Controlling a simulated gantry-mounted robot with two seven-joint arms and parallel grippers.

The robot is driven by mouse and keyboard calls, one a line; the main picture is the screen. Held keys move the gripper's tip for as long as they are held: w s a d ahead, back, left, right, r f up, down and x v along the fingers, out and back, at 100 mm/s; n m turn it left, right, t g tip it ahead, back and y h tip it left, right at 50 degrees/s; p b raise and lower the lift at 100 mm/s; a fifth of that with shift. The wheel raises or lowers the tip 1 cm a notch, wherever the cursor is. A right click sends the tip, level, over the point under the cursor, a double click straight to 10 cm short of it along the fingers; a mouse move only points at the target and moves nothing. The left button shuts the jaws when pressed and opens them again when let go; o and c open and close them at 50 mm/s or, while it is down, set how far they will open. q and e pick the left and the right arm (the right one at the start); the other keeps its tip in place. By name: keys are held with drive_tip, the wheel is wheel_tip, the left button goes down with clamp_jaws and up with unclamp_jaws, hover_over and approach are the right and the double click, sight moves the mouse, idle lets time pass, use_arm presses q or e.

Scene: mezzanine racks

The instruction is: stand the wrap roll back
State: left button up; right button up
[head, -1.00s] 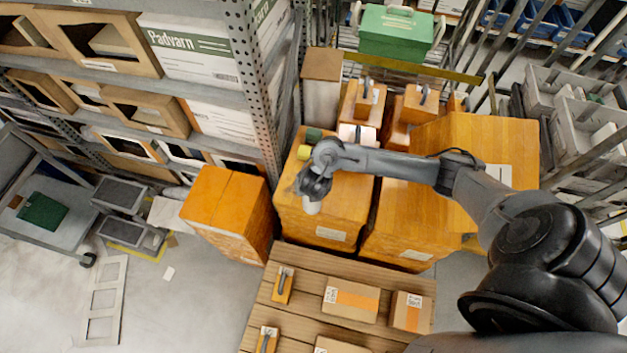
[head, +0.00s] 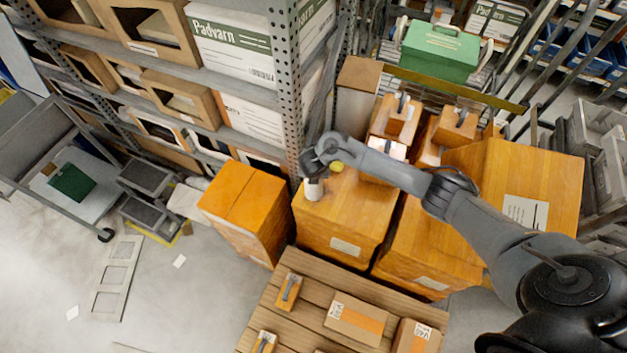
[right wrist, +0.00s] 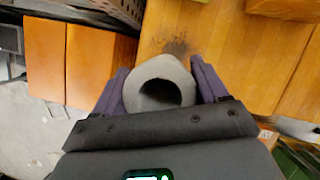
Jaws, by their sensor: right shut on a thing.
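The wrap roll (head: 314,190) is a short pale cylinder. In the head view it is roughly upright at the left side of an orange box's top (head: 350,212). I cannot tell whether it touches that top. The right wrist view shows the wrap roll (right wrist: 165,72) end-on, with a dark hollow core. My right gripper (head: 315,178) comes down on it from above, its two purple-grey fingers closed on either side of it. A dark smudge shows on the wood just beyond the roll. My left gripper is not in view.
A grey perforated rack post (head: 288,75) rises close to the left. A second orange box (head: 243,210) stands left, and a wooden pallet (head: 305,310) with small cartons lies in front.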

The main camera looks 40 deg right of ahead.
wheel_tip(320, 180, down, 4)
drive_tip(key=shift+w+f, duration=0.1)
drive_tip(key=shift+w, duration=0.05)
idle(0.3)
drive_tip(key=shift+b, duration=0.3)
drive_tip(key=shift+f, duration=0.2)
drive_tip(key=o, duration=1)
drive_tip(key=shift+r, duration=0.15)
